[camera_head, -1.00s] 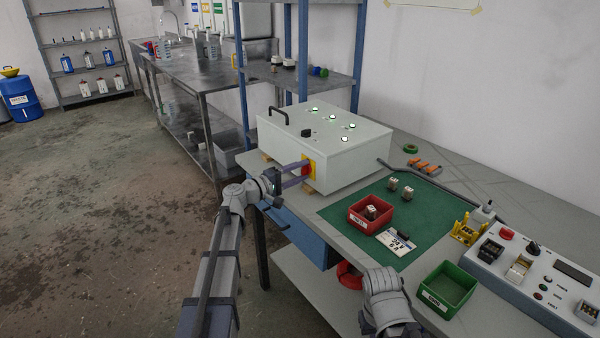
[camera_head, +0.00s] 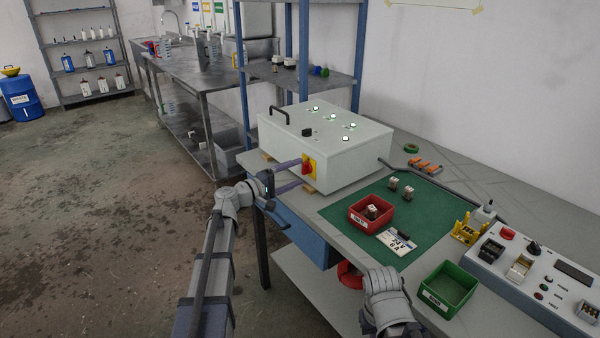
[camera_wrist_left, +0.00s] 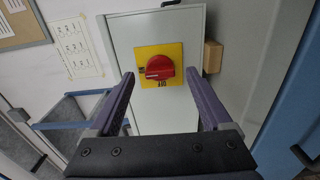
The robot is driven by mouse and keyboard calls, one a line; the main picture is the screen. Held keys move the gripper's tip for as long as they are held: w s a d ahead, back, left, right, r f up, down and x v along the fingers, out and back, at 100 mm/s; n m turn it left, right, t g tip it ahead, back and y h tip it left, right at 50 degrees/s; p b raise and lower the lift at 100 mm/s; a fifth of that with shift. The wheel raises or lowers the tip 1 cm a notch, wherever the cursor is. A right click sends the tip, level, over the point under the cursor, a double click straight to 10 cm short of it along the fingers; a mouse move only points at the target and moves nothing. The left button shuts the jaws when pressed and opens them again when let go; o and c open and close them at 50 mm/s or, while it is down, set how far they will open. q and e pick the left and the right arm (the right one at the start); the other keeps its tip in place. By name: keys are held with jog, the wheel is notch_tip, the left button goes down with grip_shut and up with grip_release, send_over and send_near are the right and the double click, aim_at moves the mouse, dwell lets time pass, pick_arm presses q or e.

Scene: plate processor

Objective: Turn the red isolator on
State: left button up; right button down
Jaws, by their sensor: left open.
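The red isolator (camera_head: 307,168) is a rotary knob on a yellow plate, on the front face of a pale grey box (camera_head: 345,165). In the left wrist view the red knob (camera_wrist_left: 160,68) faces me, with its grip bar lying roughly level across the yellow plate (camera_wrist_left: 174,50). My left gripper (camera_head: 299,172) is open, its fingers pointing at the plate. In the left wrist view the fingers of my left gripper (camera_wrist_left: 160,75) are spread wide on either side of the knob, with clear gaps and nothing held. Part of my right arm shows at the bottom of the head view; its gripper does not show.
The box has a black handle and several lit indicators on top. On the bench to its right are a green mat (camera_head: 420,210), a red bin (camera_head: 366,222), a green bin (camera_head: 440,297) and a control panel (camera_head: 545,275). Free floor lies to the left.

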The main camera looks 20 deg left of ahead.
pick_arm(q)
jog(key=shift+v, duration=2.65)
